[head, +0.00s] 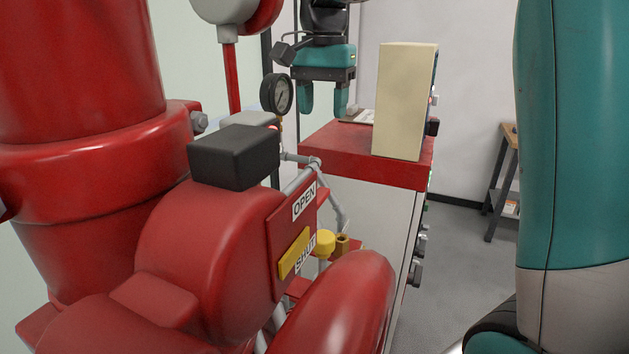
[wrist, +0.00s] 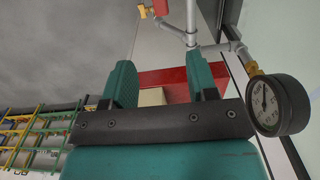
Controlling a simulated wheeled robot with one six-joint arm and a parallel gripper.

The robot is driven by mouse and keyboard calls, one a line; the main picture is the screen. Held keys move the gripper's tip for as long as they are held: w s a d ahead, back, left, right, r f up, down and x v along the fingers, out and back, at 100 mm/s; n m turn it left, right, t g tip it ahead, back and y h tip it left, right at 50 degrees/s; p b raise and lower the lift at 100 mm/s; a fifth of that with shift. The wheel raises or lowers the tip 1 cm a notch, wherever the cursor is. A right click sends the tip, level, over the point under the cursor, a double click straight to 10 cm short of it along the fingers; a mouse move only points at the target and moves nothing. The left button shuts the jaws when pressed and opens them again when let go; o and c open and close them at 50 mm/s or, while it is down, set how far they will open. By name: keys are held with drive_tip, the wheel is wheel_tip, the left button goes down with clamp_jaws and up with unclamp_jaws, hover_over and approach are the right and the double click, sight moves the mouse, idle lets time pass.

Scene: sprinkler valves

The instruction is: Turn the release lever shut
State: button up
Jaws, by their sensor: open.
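A yellow bar-shaped lever (head: 294,253) sits tilted on a red plate (head: 283,228) between the white OPEN label (head: 304,201) and SHUT label (head: 305,252). Its upper end is beside the SHUT label, which it seems to cover in part. I cannot tell whether this is the release lever. My gripper (head: 323,101) hangs fingers down behind the valve body, above and apart from the plate. It is open, with nothing between the fingers. In the wrist view my gripper (wrist: 163,82) shows no lever between its fingers.
A pressure gauge (head: 277,94) stands close left of my gripper; it shows in the wrist view (wrist: 278,105) too. Grey pipes (head: 322,180) and a yellow knob (head: 324,240) are near the plate. A cream box (head: 405,100) stands on a red-topped cabinet (head: 345,150).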

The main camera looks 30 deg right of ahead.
sight(321, 191)
drive_tip(key=f+p, duration=0.1)
drive_tip(key=f, duration=0.7)
drive_tip(key=f+p, duration=0.1)
drive_tip(key=f, duration=0.7)
drive_tip(key=shift+s+a, duration=0.1)
drive_tip(key=shift+a, duration=0.1)
clamp_jaws()
